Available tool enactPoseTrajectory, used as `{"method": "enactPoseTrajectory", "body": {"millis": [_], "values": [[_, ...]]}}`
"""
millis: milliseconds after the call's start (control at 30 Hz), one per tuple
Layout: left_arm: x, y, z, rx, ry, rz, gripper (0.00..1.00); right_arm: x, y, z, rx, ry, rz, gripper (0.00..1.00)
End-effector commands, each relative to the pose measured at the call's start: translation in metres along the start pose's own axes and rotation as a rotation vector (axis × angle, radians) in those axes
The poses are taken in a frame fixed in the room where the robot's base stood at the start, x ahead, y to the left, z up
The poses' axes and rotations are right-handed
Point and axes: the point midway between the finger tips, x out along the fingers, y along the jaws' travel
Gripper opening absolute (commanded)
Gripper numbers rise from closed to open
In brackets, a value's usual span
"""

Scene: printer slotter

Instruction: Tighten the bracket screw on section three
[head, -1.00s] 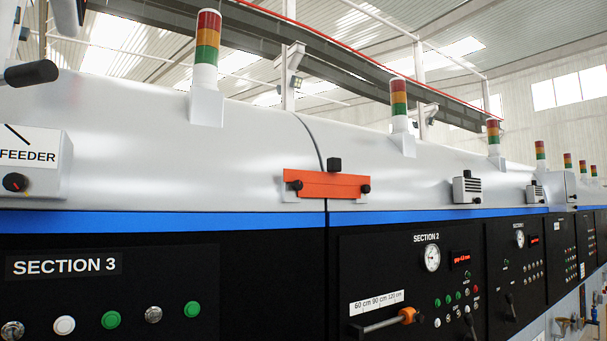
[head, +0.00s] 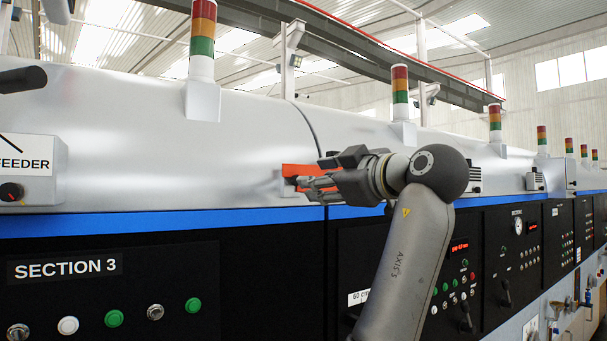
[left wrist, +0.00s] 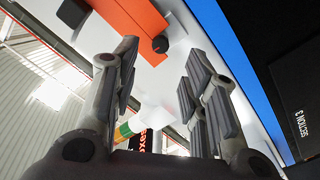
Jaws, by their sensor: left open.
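The orange bracket (head: 300,170) is fixed on the grey cover at the seam beside section three, mostly hidden behind my left gripper (head: 310,174) in the head view. The section three label (head: 65,269) is at lower left in the head view. My right gripper is not in view.
A feeder box (head: 30,168) juts out at the far left. Stack lights (head: 202,40) stand along the top of the machine. A blue stripe (head: 160,221) runs below the cover, above black button panels. The cover left of the bracket is clear.

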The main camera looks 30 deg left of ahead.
Motion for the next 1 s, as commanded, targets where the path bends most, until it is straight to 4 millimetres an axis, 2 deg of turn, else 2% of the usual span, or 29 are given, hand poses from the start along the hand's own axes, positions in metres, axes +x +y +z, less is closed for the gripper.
{"method": "enactPoseTrajectory", "body": {"millis": [100,300,500,733,1000], "values": [[0.025,0.002,-0.003,0.001,0.001,-0.004,0.4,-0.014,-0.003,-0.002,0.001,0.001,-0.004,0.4],[0.053,0.001,-0.002,0.002,0.0,-0.001,0.4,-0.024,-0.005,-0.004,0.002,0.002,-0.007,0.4],[0.064,0.001,0.0,0.0,-0.001,0.001,0.4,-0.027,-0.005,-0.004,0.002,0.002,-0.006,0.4],[0.064,0.0,0.0,0.0,-0.001,0.001,0.4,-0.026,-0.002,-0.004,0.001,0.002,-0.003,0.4],[0.064,0.0,0.0,0.001,-0.001,0.001,0.07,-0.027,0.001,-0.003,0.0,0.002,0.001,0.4]]}}
